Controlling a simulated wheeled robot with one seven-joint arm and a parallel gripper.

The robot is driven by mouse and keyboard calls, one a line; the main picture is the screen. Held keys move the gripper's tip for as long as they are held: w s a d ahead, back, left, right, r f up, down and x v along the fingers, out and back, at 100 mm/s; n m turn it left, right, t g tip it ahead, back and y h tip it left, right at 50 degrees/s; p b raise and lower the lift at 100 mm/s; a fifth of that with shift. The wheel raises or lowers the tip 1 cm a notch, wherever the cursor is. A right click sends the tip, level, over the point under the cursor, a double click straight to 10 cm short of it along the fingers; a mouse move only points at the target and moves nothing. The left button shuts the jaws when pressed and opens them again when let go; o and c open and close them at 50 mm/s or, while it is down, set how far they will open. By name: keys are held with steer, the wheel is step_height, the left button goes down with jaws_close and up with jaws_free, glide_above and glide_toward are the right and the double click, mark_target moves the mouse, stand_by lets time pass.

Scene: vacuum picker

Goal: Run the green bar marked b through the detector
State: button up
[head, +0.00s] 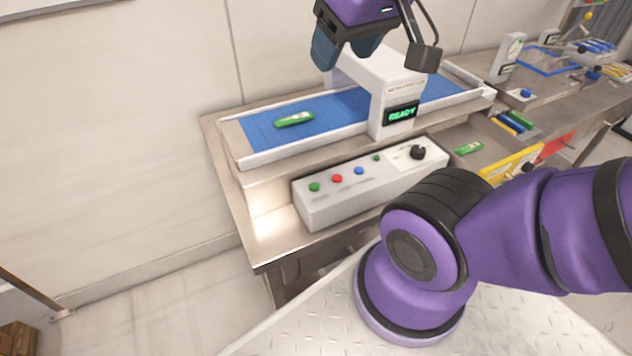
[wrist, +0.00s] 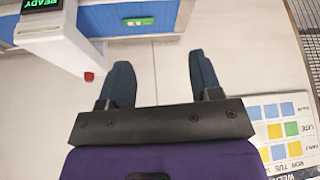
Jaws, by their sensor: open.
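A green bar (head: 294,120) with a pale label lies on the blue belt (head: 262,132), left of the detector arch, in the head view. Its letter is too small to read. The white detector (head: 385,78) has a lit READY display (head: 402,112). A second green bar (head: 468,147) with a pale label lies right of the control box; its letter is also unreadable. My gripper (head: 345,52) hangs above and behind the belt near the arch, open and empty. In the wrist view its two dark blue fingers (wrist: 163,75) are wide apart with nothing between them.
A white control box (head: 352,182) with coloured buttons and a black knob stands in front of the belt. Several coloured bars (head: 512,121) lie at right, near a yellow panel (head: 508,165). A blue tray (head: 548,60) and other gear stand farther right.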

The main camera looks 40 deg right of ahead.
stand_by(0.3)
jaws_close()
stand_by(1.6)
